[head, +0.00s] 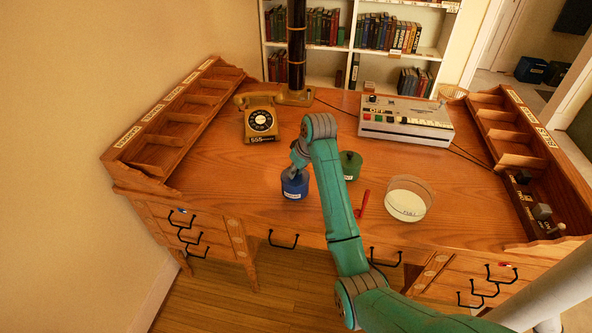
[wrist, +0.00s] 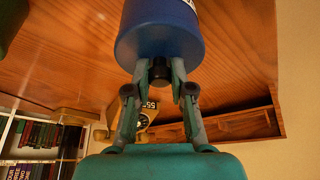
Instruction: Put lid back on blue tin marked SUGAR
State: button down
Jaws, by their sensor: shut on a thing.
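The blue tin (head: 294,188) stands on the desk left of the middle, with a white label too small to read for sure. In the wrist view the blue tin (wrist: 160,22) fills the top middle, its label cut off at the edge. A lighter blue lid face (wrist: 150,50) with a dark knob (wrist: 160,72) is at the tin's near end, and no gap shows between lid and tin. My gripper (wrist: 160,75) is shut on the knob, one finger on each side. In the head view my gripper (head: 298,165) is right above the tin.
A green tin (head: 351,166) stands just right of my arm. A red object (head: 363,205) and a round clear-sided container (head: 407,200) lie further right. A yellow telephone (head: 260,120) and a grey machine (head: 405,120) are behind. Wooden racks edge both sides; the desk's left front is clear.

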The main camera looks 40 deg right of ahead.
dwell(0.4)
jog(key=shift+c, duration=2.3)
grip_release()
jog(key=shift+r, duration=3.5)
grip_shut()
